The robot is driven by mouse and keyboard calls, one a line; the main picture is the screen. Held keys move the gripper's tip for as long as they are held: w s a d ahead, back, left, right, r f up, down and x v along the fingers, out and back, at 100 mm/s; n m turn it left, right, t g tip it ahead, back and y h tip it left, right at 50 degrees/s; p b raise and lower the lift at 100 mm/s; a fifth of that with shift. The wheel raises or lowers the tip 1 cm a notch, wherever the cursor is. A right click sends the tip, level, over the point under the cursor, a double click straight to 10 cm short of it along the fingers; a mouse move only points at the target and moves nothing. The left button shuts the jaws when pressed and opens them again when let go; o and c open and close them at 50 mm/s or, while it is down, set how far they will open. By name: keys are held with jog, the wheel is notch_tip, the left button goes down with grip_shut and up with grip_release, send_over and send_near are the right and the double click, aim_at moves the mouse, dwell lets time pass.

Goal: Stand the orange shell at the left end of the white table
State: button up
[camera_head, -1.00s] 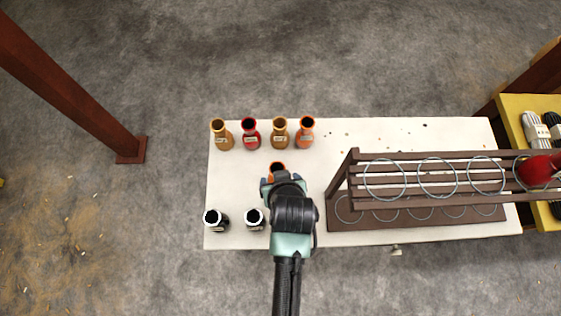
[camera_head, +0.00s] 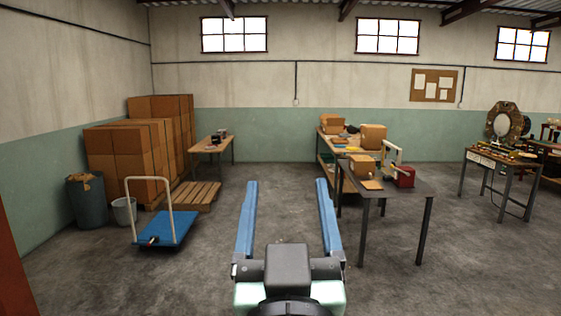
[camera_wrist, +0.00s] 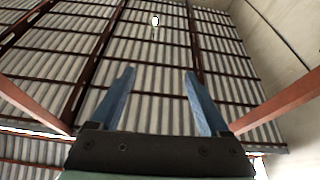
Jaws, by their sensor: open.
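My gripper (camera_head: 287,215) is raised in front of the head camera with its two blue fingers spread apart. Nothing is between them. The wrist view also shows the open fingers (camera_wrist: 158,98), pointing up at the roof, with no object between them. The orange shell and the white table are in neither view now.
A dark table (camera_head: 400,184) with a red box (camera_head: 404,177) stands ahead on the right. A blue trolley (camera_head: 170,232), a pallet (camera_head: 190,196) and stacked cardboard boxes (camera_head: 130,160) are on the left. The grey floor between is clear.

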jog(key=s+r+t, duration=0.5)
jog(key=s+r, duration=0.4)
jog(key=r, duration=0.5)
jog(key=shift+s+a+m, duration=0.2)
jog(key=shift+a+m, duration=0.1)
jog(key=shift+a, duration=0.05)
